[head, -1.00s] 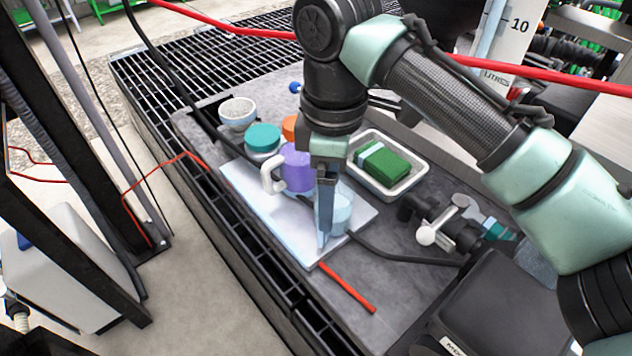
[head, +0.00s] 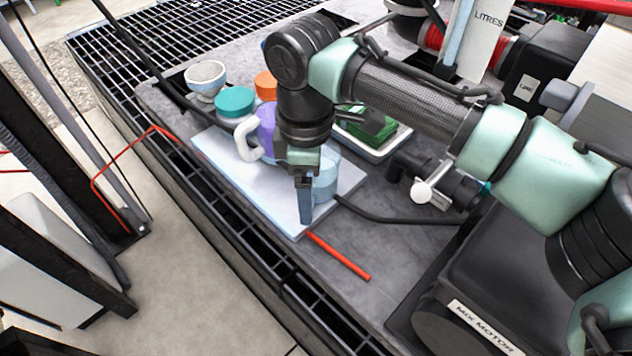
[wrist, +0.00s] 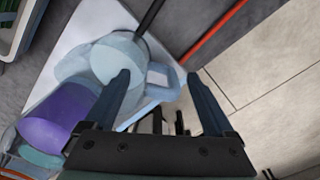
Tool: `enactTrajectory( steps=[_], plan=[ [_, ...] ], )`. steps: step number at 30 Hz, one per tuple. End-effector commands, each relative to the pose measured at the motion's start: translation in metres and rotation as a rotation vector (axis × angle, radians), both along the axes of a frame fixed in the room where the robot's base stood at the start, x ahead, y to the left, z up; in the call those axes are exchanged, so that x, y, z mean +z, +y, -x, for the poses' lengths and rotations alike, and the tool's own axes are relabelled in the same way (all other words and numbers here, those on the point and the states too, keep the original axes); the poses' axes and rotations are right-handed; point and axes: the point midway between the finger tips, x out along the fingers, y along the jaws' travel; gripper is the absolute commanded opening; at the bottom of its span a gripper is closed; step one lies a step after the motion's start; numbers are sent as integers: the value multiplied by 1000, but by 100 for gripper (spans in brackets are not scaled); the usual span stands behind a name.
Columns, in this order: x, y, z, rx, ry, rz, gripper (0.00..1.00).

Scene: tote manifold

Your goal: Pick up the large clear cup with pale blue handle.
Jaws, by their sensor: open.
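The large clear cup (head: 327,182) stands on the pale board (head: 220,150), partly hidden behind my gripper in the head view. In the wrist view the clear cup (wrist: 100,57) is at upper left, and its pale blue handle (wrist: 170,84) reaches into the space between my fingers. My gripper (wrist: 158,78) is open, with one finger over the cup side and the other beyond the handle's outer side. In the head view my gripper (head: 305,218) points down at the board's near end. I cannot tell whether the fingers touch the handle.
A purple mug (head: 266,125) with a white handle stands close behind the cup. A teal-lidded jar (head: 235,101), a white bowl (head: 205,76) and an orange item (head: 266,85) are farther back. A red stick (head: 338,256) lies in front.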

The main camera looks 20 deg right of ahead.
Motion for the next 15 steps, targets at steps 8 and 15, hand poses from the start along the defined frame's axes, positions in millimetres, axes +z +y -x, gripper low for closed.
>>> enactTrajectory(
  steps=[8,15],
  plan=[
    [-16,0,0,1,0,-1,89],
    [-16,0,0,1,0,-1,67]
  ],
)
